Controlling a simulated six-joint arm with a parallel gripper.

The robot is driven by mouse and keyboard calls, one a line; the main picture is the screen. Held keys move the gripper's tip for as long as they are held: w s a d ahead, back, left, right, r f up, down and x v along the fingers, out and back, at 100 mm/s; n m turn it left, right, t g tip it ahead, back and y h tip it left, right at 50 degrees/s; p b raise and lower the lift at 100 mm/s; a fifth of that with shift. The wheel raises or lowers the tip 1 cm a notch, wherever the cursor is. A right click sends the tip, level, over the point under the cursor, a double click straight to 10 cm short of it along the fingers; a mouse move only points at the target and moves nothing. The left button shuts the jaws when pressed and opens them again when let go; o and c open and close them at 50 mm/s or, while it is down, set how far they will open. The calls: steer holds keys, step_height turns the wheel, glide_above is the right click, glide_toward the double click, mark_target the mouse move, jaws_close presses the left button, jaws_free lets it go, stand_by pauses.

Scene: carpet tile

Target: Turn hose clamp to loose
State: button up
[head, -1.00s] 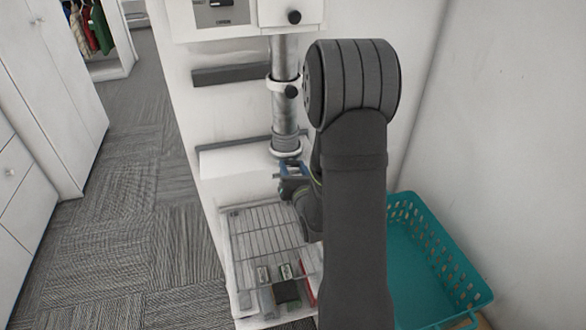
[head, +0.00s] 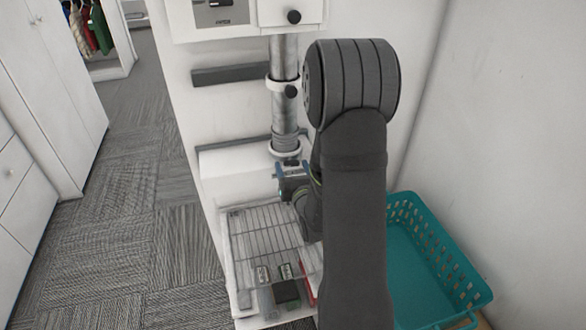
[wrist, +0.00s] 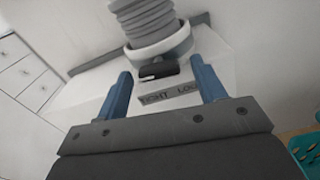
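A grey ribbed hose (head: 285,112) runs down the front of the white unit. Its lower end sits in a white ring, the hose clamp (head: 284,153), which also shows in the wrist view (wrist: 172,49). A black clamp tab (wrist: 158,71) sticks out from the ring toward me. Below it a grey label (wrist: 168,94) reads "TIGHT" on the left and what looks like "LOOSE" on the right, partly covered by a finger. My gripper (wrist: 160,67) is open, with one blue finger on each side of the tab and visible gaps to both. In the head view my gripper (head: 289,171) is just below the ring.
Another white collar (head: 278,84) with a black knob is higher on the hose. Below is a wire rack (head: 258,232) with small boxes. A teal basket (head: 438,252) stands at the right by the wall. Carpet to the left is clear.

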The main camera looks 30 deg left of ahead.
steer(key=v, duration=1.2)
